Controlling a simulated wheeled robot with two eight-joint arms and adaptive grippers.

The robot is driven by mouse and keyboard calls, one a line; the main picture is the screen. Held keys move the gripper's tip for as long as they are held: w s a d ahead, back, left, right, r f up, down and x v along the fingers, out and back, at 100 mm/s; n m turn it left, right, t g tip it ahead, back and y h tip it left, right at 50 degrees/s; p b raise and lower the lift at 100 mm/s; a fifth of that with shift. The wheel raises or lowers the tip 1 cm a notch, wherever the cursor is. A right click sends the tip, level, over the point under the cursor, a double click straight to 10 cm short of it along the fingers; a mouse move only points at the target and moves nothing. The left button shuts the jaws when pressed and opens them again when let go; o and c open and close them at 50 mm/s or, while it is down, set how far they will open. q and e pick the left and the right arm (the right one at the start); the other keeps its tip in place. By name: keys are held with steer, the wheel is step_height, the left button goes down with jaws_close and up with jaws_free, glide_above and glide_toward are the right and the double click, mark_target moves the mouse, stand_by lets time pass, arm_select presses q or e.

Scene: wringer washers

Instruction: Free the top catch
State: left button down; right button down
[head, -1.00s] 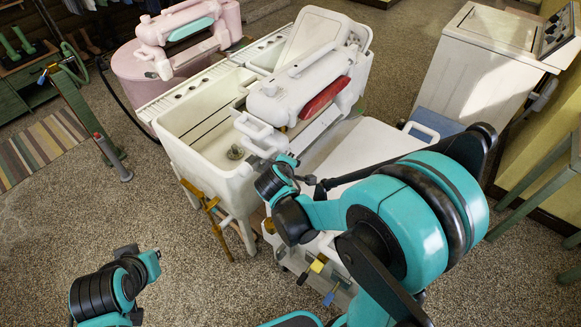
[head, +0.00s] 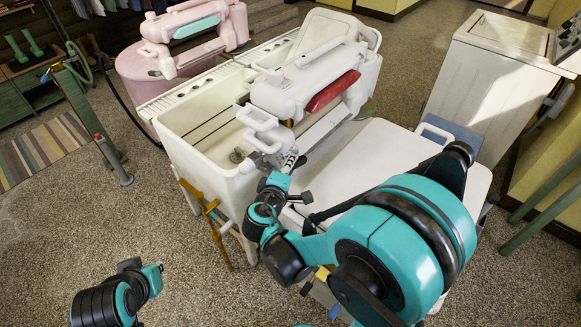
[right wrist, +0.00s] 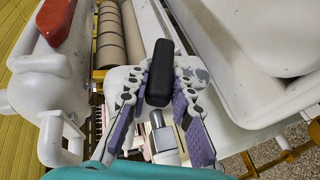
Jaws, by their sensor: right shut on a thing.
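The white wringer head (head: 300,90) with a red bar (head: 332,92) stands over the white double tub (head: 205,150). White loop handles (head: 262,125) stick out at its near end. My right gripper (head: 290,162) is at this near end, just below the loop handles. In the right wrist view its purple-padded fingers (right wrist: 158,100) are shut on a black grip (right wrist: 160,75), beside the pale rollers (right wrist: 112,45). I cannot tell whether this grip belongs to the top catch. My left arm shows at the lower left of the head view, but its fingers do not.
A pink washer (head: 190,40) stands behind at the left. A flat white top (head: 375,165) lies right of the tub, partly behind my right arm. A white cabinet (head: 490,85) stands at the back right.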

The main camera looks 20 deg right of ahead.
steer(key=c, duration=1.3)
jaws_free()
steer(key=v, duration=1.2)
